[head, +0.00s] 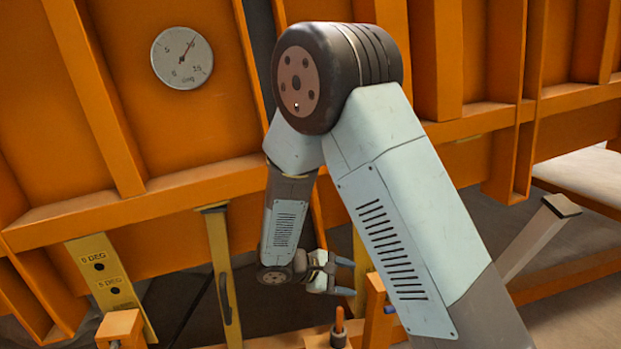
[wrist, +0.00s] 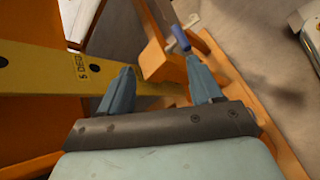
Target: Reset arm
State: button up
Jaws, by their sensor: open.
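My gripper (head: 346,276) hangs at the end of my bent arm, low in the middle of the head view, in front of the orange structure. In the wrist view its two blue-grey fingers (wrist: 160,88) stand apart, with nothing held between them. Beyond the fingers are a yellow strip (wrist: 40,75) with black holes and an orange block (wrist: 158,62). A blue-handled item (wrist: 180,38) is close to the right fingertip; I cannot tell whether they touch.
An orange ribbed wall (head: 100,180) with a round dial gauge (head: 182,57) stands behind my arm. A yellow marked strip (head: 105,275) leans at the lower left. An orange peg (head: 339,322) stands below my gripper. A grey strut (head: 538,238) is at the right.

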jog(key=s+d+r+m+y, duration=0.6)
jog(key=s+d+r, duration=0.1)
jog(key=s+r, duration=0.4)
jog(key=s+d+r+m+t+y, duration=0.1)
jog(key=s+d+r+m+y, duration=0.4)
jog(key=s+r, duration=0.6)
notch_tip(320, 180, up, 4)
jog(key=shift+d+f+m+t+y, duration=0.3)
jog(key=shift+d+m+y, duration=0.1)
jog(key=shift+d+m, duration=0.85)
jog(key=shift+s, duration=0.1)
jog(key=shift+c, duration=0.3)
